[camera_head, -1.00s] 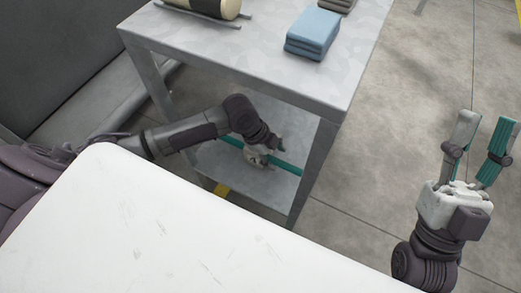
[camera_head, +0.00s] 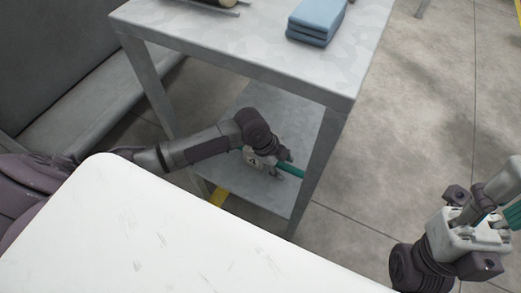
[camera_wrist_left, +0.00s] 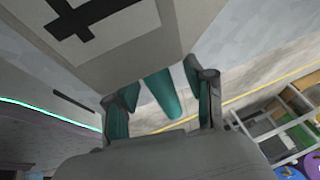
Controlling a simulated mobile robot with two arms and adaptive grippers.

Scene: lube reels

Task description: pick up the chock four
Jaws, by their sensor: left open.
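The chock four is a pale block with a black 4 (camera_wrist_left: 135,45). It fills the upper left of the left wrist view, very close to the fingers. In the head view, a small pale patch with a dark mark (camera_head: 252,158) shows beside the left gripper, mostly hidden by the arm. My left gripper (camera_head: 287,164) is between the tabletop and the lower shelf of the metal table. In the left wrist view its teal-padded fingers (camera_wrist_left: 162,100) are apart, near the block's lower edge. Contact is unclear. My right gripper (camera_head: 498,207) is at the right edge, partly cut off.
The metal table (camera_head: 235,62) has a blue folded stack (camera_head: 316,20) on top and legs close to my left arm. A lower shelf (camera_head: 228,183) lies under it. A white surface (camera_head: 150,230) fills the front. Floor at right is clear.

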